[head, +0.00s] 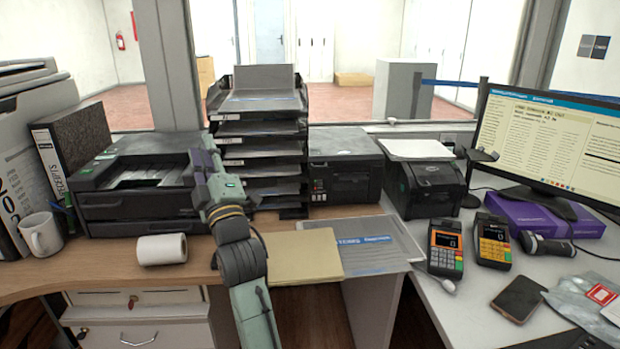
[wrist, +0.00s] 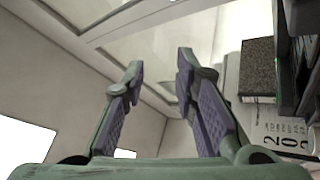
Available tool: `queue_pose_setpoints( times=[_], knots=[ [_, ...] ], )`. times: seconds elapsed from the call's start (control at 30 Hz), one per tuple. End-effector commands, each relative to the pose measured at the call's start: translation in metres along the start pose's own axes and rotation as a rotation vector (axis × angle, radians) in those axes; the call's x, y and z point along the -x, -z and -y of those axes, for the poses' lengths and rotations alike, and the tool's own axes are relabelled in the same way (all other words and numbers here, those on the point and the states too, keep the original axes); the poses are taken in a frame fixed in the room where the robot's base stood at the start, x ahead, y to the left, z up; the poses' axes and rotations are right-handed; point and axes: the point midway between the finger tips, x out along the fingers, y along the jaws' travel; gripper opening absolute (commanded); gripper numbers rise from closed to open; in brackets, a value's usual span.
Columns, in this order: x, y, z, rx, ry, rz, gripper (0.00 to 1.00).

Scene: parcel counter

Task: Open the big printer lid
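The big dark printer (head: 130,205) stands on the wooden counter at the left in the head view. Its top shows a recessed tray area, and I cannot clearly tell the lid's outline or state. My gripper (head: 203,163) is at the printer's right side, in front of the paper trays, with its fingers pointing up and away. In the wrist view my gripper (wrist: 160,66) has its two purple-padded fingers apart with nothing between them. The printer's own shape is not clear in that view. Whether the fingers touch the printer is unclear.
A stack of paper trays (head: 262,150) stands right of my gripper. A smaller black printer (head: 345,170) is beyond it. A paper roll (head: 162,249), a white mug (head: 41,234) and a speckled binder (head: 75,145) are near the big printer. A yellow envelope (head: 300,257) lies on the counter.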

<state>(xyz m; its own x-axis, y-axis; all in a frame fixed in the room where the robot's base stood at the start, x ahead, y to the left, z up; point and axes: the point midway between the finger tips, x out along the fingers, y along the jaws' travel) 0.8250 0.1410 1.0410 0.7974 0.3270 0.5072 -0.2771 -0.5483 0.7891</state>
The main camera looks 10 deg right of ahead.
Motion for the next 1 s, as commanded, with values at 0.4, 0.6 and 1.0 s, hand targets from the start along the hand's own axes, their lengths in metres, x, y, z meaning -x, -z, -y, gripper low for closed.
queue_pose_setpoints(
  times=[0.4,0.6,1.0],
  knots=[
    [0.090,-0.293,0.010,0.521,0.265,0.429,0.27],
    [0.080,-0.307,0.009,0.538,0.277,0.439,0.27],
    [0.016,-0.339,0.019,0.536,0.274,0.438,0.27]
  ],
)
